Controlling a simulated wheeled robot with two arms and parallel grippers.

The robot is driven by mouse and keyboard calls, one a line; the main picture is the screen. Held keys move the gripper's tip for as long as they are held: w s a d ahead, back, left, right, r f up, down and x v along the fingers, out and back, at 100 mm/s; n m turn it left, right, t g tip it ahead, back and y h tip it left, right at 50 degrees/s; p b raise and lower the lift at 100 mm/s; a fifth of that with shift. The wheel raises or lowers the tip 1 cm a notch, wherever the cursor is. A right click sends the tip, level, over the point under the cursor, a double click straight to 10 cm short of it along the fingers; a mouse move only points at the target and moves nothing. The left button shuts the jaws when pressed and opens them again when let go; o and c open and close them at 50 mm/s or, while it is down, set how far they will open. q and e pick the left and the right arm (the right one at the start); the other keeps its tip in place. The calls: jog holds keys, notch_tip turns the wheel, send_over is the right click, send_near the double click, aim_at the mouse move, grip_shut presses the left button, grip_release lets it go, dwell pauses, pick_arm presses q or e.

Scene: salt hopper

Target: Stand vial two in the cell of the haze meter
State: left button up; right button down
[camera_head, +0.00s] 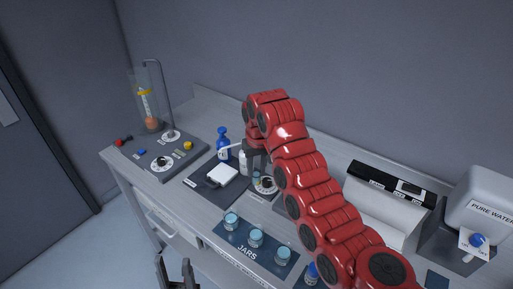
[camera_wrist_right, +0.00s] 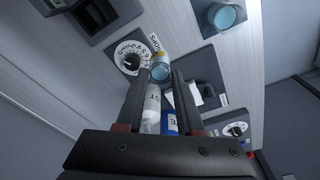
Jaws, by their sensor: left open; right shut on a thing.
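My left gripper (camera_head: 175,272) is open and empty at the bottom edge, in front of the bench. I cannot tell for sure which device is the haze meter. A dark unit with a recess (camera_wrist_right: 96,14) shows at the upper left of the wrist view, largely cut off.
A dial (camera_head: 265,186) sits near the gripper, also in the wrist view (camera_wrist_right: 130,57). A blue bottle (camera_head: 222,145) and a white bottle (camera_head: 243,162) stand close by. The jars mat (camera_head: 232,247) holds several jars. A black-topped white unit (camera_head: 390,200) and water tank (camera_head: 485,205) stand right.

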jog(key=shift+r, duration=0.2)
jog(key=shift+d, duration=0.35)
jog(key=s+d+r+m+b, duration=0.15)
jog(key=d+m, duration=0.25)
jog(key=d, duration=1.2)
jog(key=n+p, duration=0.4)
jog(key=p, duration=0.9)
send_over(264, 207)
notch_tip(264, 207, down, 11)
jog(key=shift+s+a+r, duration=0.1)
jog(key=shift+a+r, duration=0.05)
jog(key=shift+r, duration=0.05)
jog(key=shift+f, duration=0.3)
jog(key=shift+b, duration=0.3)
